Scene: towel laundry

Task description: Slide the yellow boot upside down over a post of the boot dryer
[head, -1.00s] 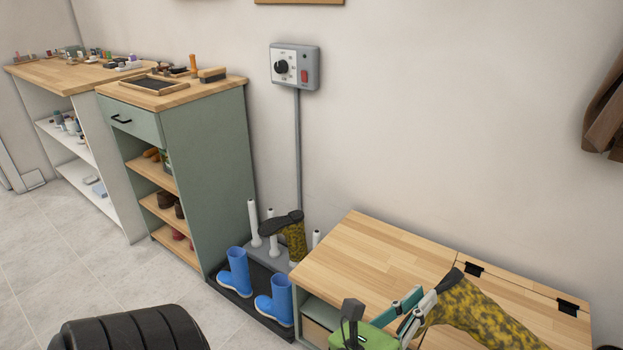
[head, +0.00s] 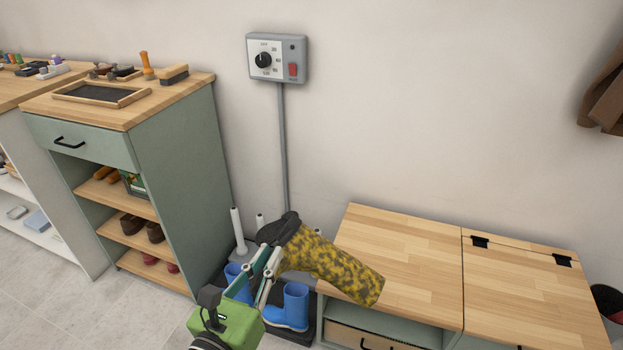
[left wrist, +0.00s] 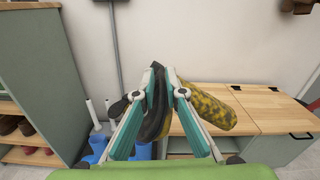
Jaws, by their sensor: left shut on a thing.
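My left gripper (head: 272,262) is shut on the yellow boot (head: 335,268), a camouflage-patterned boot with a dark sole, gripped at its foot end. The boot is tilted, its shaft pointing right and slightly down, in front of the bench. In the left wrist view the dark sole sits between the fingers (left wrist: 158,95) and the yellow shaft (left wrist: 208,108) extends right. The boot dryer's white posts (head: 238,228) stand behind and left of it; the rest of the dryer is largely hidden. My right gripper is out of view.
Blue boots (head: 291,305) stand on a dark tray below the gripper. A wooden-topped bench (head: 395,245) is at right and a green cabinet (head: 185,190) at left. A control box (head: 277,58) hangs on the wall above the dryer.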

